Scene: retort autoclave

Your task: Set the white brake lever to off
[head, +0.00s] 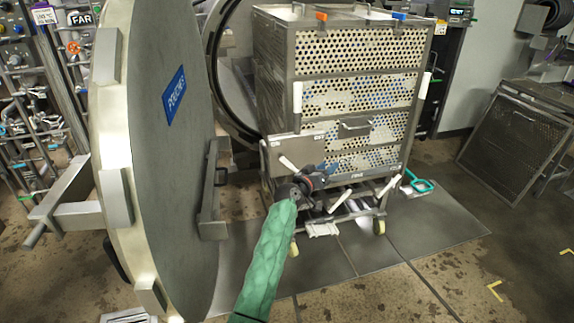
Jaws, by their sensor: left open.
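A perforated metal basket cart (345,60) stands on a low trolley in the middle of the head view. A white lever (288,162) slants across a grey plate (300,148) at the cart's lower left; the plate's small labels are unreadable. Other white bars show low on the trolley, one at the front (340,202) and one at the right (388,187). I cannot tell for certain which is the brake lever. My left gripper (318,177), on a green-sleeved arm, is open just right of the slanted lever, in front of the plate. Contact is unclear. My right gripper is out of view.
A large round autoclave door (160,150) stands open at the left, close to my arm. The vessel opening (232,60) is behind the cart. A teal-handled tool (418,184) lies right of the trolley. Perforated panels (515,140) lean at the far right. The right foreground floor is clear.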

